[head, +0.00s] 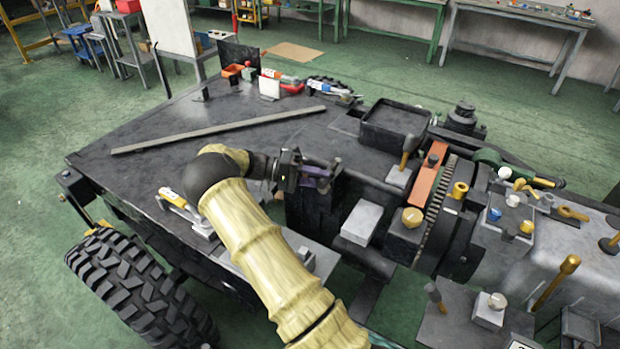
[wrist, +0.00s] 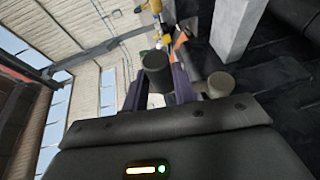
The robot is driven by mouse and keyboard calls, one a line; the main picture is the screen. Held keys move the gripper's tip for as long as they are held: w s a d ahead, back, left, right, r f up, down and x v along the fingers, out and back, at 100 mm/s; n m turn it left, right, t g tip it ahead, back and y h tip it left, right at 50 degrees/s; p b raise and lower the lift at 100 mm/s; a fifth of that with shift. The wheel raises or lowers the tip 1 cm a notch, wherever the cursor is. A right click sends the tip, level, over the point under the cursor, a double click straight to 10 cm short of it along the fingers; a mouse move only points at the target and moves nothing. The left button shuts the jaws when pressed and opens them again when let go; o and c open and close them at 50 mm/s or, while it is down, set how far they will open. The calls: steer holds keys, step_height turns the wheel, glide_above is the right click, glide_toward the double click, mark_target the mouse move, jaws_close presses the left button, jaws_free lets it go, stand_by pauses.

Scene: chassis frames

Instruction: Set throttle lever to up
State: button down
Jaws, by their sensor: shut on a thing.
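My gripper (head: 318,180) is at the edge of the dark chassis deck, left of the engine block, in the head view. Its purple fingers (wrist: 158,90) are closed around a dark cylindrical handle (wrist: 156,68) in the wrist view. This handle appears to be the throttle lever; no label on it is readable. In the head view the lever is mostly hidden by my gripper, so its exact angle cannot be told. A shorter grey round knob (wrist: 221,83) stands just right of the fingers in the wrist view.
A pale grey block (head: 362,221) stands right of my gripper. Beyond it are a yellow knob (head: 412,216), an orange bar (head: 427,185) and a toothed wheel (head: 440,205). A black tray (head: 395,137) and a long grey bar (head: 215,131) lie behind.

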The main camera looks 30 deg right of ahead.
steer(key=shift+w, duration=0.15)
steer(key=shift+d, duration=0.15)
steer(key=c, duration=1.1)
jaws_free()
steer(key=shift+f, duration=0.1)
steer(key=shift+a, duration=0.2)
steer(key=shift+a, duration=0.1)
